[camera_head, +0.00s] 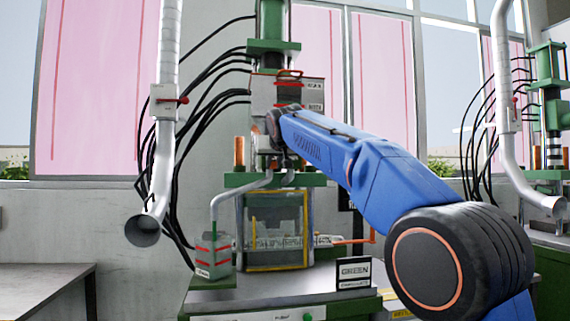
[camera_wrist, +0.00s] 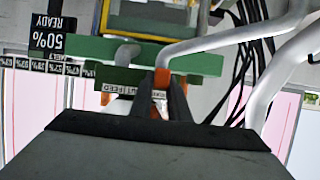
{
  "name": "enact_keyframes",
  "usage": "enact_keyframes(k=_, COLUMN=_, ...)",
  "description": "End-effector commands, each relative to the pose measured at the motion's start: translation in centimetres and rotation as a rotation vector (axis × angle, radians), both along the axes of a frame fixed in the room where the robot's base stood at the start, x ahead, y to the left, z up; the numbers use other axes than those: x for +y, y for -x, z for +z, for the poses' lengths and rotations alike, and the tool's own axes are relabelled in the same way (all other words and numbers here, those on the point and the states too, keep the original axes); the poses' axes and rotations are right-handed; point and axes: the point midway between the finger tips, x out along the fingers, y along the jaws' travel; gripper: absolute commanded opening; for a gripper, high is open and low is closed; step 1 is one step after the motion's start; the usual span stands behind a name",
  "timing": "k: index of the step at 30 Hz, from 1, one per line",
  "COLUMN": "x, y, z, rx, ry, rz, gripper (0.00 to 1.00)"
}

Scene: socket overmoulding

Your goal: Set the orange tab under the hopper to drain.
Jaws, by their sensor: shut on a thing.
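The orange tab (camera_wrist: 161,78) stands between my gripper's dark fingertips (camera_wrist: 160,97) in the wrist view, which looks upside down. My gripper is shut on it. A pale label strip (camera_wrist: 125,91) with partly readable lettering lies behind the fingers. Part of the strip is covered, so I cannot tell which mark the tab points at. In the head view the pale hopper box (camera_head: 313,92) stands on the green press, and my blue arm reaches in front of it. The tab and fingertips are too small or hidden to make out there.
A green crossplate (camera_wrist: 205,63) and a bent grey pipe (camera_wrist: 215,42) are close to the fingers. A sign reading 50% READY (camera_wrist: 52,37) is at the upper left. In the head view, a yellow-framed guard (camera_head: 250,230) is below, and a grey hose (camera_head: 168,100) hangs left.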

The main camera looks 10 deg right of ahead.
Motion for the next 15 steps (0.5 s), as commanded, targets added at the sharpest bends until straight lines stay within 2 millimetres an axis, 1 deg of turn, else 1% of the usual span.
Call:
enact_keyframes(k=1, x=0.44, y=-0.01, z=-0.08, rx=0.001, ry=0.001, rz=0.001, gripper=0.0)
enact_keyframes(k=3, x=0.66, y=0.0, z=-0.07, rx=0.0, ry=0.001, rz=0.0, gripper=0.0)
enact_keyframes(k=11, x=0.77, y=-0.01, z=-0.07, rx=0.0, ry=0.0, rz=0.001, gripper=0.0)
enact_keyframes(k=12, x=0.78, y=-0.01, z=-0.07, rx=0.0, ry=-0.002, rz=0.001, gripper=0.18)
enact_keyframes(k=14, x=0.78, y=-0.01, z=-0.07, rx=0.0, ry=-0.002, rz=0.001, gripper=0.32)
enact_keyframes(k=15, x=0.76, y=0.0, z=-0.07, rx=0.0, ry=-0.001, rz=0.001, gripper=0.34)
